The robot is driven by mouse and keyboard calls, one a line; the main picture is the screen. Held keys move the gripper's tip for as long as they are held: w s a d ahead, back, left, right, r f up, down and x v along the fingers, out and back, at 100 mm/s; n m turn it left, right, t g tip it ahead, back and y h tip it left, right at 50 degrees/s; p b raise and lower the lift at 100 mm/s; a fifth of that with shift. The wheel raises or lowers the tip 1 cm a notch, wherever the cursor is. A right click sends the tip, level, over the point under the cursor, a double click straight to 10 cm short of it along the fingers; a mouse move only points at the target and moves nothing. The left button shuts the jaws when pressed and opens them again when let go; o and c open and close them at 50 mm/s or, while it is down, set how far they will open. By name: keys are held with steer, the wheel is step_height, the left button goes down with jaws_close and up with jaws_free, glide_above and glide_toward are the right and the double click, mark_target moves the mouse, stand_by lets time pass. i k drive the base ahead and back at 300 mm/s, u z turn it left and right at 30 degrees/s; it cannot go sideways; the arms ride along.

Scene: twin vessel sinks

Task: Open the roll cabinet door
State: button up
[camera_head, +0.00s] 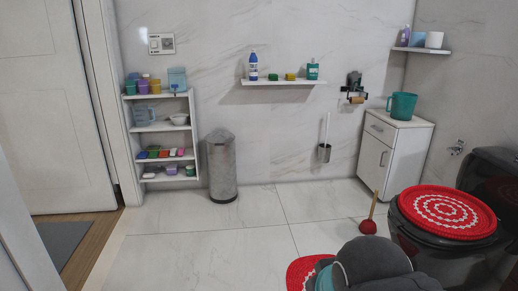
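A small white cabinet (413,141) stands against the back wall at right, near the corner. Its front has a drawer with a small handle at the top and a door (374,162) below. The door looks shut, and a small dark handle (384,158) shows near its right edge. A teal mug-like pot (402,105) sits on the cabinet top. Part of my grey arm shows at the bottom right of centre, well in front of the cabinet. My gripper is not in view.
A red-and-white covered black toilet (402,235) and a plunger (368,226) stand in front of the cabinet at right. A grey bin (221,168) and white shelf unit (130,148) stand left. The middle floor is clear.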

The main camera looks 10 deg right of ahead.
mark_target(376, 157)
steer(key=z, duration=0.25)
steer(key=i, duration=1.85)
steer(key=z, duration=0.75)
steer(key=i, duration=1.85)
steer(key=z, duration=0.3)
